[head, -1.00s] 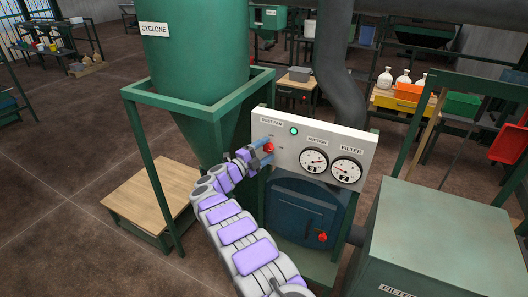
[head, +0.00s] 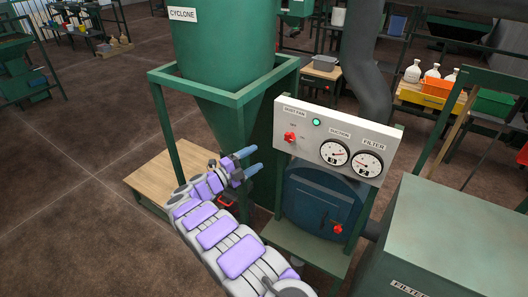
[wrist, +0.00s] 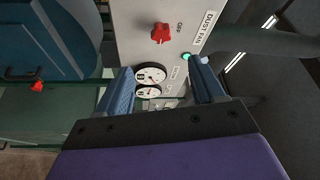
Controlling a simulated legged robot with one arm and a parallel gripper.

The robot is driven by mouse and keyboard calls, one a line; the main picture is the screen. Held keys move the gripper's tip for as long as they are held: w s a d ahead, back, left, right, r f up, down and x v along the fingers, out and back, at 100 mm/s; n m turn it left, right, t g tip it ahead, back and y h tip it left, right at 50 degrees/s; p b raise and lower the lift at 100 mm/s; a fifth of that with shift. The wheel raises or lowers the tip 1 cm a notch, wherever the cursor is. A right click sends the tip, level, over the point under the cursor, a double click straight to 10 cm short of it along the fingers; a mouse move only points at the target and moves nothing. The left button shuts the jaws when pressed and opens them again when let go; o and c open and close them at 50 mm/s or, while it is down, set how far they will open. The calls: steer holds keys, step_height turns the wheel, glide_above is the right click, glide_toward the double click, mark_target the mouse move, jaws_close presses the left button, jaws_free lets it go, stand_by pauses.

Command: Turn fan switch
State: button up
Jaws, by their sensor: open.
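The red fan switch (head: 290,137) is on the left of the white control panel (head: 305,115), below the "DUST FAN" label. In the wrist view the red switch (wrist: 160,33) shows clear of both fingers, near the word "OFF". My gripper (head: 256,159) is open and empty, left of the switch and apart from it, with its blue fingers pointing toward the panel side. A green lamp (head: 316,122) to the right of the switch is lit; it also shows in the wrist view (wrist: 186,57) beside a finger.
The suction gauge (head: 334,152) and filter gauge (head: 367,165) are right of the switch. A blue round door (head: 315,205) with a red knob (head: 338,229) is below. The green cyclone (head: 225,50) stands behind my gripper, and a green filter box (head: 440,230) is at right.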

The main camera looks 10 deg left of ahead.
steer(key=shift+v, duration=1.1)
